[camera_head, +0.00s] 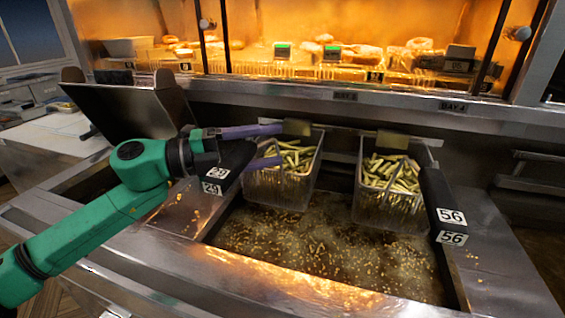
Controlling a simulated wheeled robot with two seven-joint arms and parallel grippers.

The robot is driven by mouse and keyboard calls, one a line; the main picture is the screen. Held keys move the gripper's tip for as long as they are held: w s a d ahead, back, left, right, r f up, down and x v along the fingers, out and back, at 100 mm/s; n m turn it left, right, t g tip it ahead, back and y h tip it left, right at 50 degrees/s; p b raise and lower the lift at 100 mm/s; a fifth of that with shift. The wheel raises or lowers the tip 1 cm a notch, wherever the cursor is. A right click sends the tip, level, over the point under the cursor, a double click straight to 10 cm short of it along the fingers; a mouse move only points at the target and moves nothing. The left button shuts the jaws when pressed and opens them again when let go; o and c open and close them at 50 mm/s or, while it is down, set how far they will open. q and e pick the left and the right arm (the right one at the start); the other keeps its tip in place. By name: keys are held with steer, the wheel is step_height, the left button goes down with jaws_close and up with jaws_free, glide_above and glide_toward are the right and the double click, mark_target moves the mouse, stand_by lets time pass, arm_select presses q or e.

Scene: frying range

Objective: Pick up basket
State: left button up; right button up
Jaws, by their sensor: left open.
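Two wire baskets of green, fry-like pieces are at the back of the fryer vat. The left basket (283,188) has a black handle (236,163) labelled 29. The right basket (385,207) has a black handle (436,200) labelled 56. My left gripper (274,146) comes in from the left on a green arm. Its two purple fingers are apart, one above the other, with the left basket's handle region between or beside them; I cannot tell if they touch it. The fingertips overlap the left basket's near-left rim in the picture. My right gripper is not in view.
The fryer vat (318,245) holds brown oil with floating crumbs. A raised metal panel (118,112) stands at the left. A lit warming shelf (300,65) with food runs along the back. The steel front ledge (250,275) is clear.

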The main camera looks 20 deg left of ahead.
arm_select(q)
steer(key=shift+s+a, duration=0.1)
jaws_close()
stand_by(1.2)
